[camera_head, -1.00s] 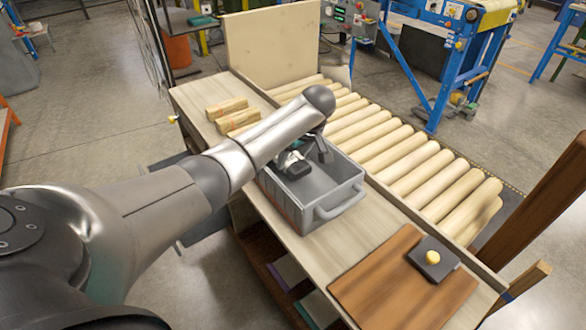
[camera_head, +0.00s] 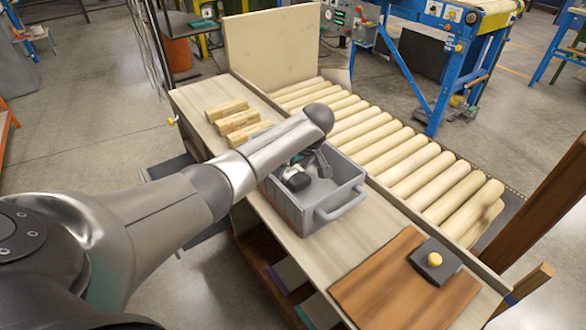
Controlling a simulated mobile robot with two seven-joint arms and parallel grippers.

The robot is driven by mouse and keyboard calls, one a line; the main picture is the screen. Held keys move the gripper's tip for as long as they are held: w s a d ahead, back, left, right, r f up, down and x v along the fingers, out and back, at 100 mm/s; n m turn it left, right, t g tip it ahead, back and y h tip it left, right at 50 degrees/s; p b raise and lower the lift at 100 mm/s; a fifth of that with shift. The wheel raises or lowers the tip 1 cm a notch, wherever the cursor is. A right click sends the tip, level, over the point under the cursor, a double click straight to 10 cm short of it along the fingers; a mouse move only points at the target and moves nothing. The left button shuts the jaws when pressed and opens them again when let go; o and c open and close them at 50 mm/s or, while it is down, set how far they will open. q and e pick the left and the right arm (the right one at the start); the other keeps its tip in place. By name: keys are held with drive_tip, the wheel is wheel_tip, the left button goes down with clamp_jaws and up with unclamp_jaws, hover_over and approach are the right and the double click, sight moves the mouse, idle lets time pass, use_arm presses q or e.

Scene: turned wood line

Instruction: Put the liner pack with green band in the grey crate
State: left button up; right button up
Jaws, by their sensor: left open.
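The grey crate (camera_head: 343,203) stands on the pale bench, its handle facing the front right. My left gripper (camera_head: 309,176) is open inside or just above the crate's mouth, with no pack visible between its fingers. My arm and gripper hide part of the crate's inside. My right gripper is out of view.
A brown board (camera_head: 385,285) with a dark block and yellow knob (camera_head: 435,260) lies at the bench's right end. A roller conveyor (camera_head: 400,155) runs along the bench's far side. An upright panel (camera_head: 272,48) stands at the back. Bare bench lies between crate and board.

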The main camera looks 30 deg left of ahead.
use_arm(q)
drive_tip(key=p+v, duration=0.3)
drive_tip(key=v, duration=0.9)
drive_tip(key=shift+p, duration=0.3)
drive_tip(key=shift+s+d, duration=0.1)
